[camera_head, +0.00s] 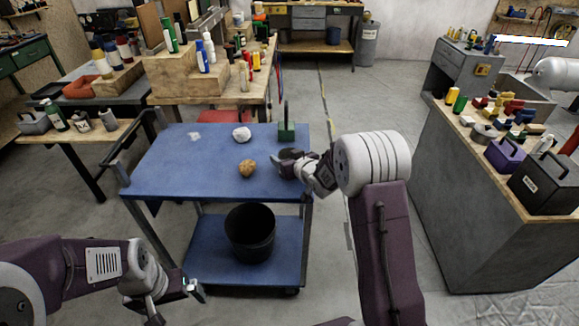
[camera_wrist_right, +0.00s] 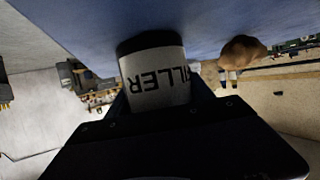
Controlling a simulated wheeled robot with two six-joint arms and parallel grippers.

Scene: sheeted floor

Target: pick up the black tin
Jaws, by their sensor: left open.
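The black tin (camera_head: 287,155) stands near the right side of the blue cart top (camera_head: 190,160). In the right wrist view the tin (camera_wrist_right: 158,75) appears upside down, with a white label reading "ILLER". My right gripper (camera_head: 291,163) is at the tin, reaching in from the right. Dark finger parts lie on both sides of the tin in the wrist view, but whether they press on it is unclear. The tin seems to rest on the cart top. My left gripper (camera_head: 196,290) is open and empty, low at the front left of the cart.
A brown lump (camera_head: 247,168) lies left of the tin and a white lump (camera_head: 241,134) behind it. A black bucket (camera_head: 250,238) stands on the lower shelf. The cart top's left part is mostly clear.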

